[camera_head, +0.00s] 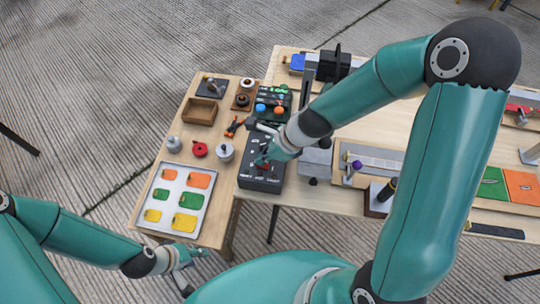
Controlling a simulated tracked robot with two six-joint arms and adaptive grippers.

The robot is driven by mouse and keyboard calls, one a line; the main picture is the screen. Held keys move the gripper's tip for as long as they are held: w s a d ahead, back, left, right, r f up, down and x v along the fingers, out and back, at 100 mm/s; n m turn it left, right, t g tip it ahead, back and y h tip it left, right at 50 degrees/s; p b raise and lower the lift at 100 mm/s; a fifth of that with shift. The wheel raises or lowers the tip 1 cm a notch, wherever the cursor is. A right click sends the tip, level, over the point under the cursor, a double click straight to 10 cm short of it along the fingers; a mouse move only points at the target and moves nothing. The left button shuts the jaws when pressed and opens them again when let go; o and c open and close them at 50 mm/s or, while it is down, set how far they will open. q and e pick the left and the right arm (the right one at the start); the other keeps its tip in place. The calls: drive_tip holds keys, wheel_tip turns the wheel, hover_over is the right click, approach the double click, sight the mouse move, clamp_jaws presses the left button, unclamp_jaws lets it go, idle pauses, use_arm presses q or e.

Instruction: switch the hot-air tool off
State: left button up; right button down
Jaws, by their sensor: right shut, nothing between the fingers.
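A black control box (259,182) with pale markings along its front edge lies at the near edge of the table. It appears to be the hot-air tool's unit; its switch cannot be made out. My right gripper (264,158) reaches down over the box from the right. It is shut and empty, with its tips at or just above the box's top; contact cannot be told. The gripper covers part of the top. My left gripper (194,271) is low in front of the table, away from the box, with its fingers spread and empty.
A tray (151,214) with coloured tags lies at the left. A red round object (200,149), a grey pot (225,152) and an orange-black tool (233,127) stand left of the box. A panel with coloured knobs (272,107) lies behind. A dark-handled tool in a holder (386,191) stands right.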

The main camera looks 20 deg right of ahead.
drive_tip(key=shift+a+f, duration=0.15)
drive_tip(key=shift+f, duration=0.1)
drive_tip(key=shift+w+a+f, duration=0.15)
drive_tip(key=shift+f, duration=0.1)
drive_tip(key=shift+r, duration=0.1)
idle(0.3)
drive_tip(key=shift+s+d+b, duration=0.3)
drive_tip(key=shift+s+d, duration=0.15)
drive_tip(key=shift+d, duration=0.25)
wheel_tip(320, 180, up, 10)
drive_tip(key=shift+w, duration=0.15)
idle(0.5)
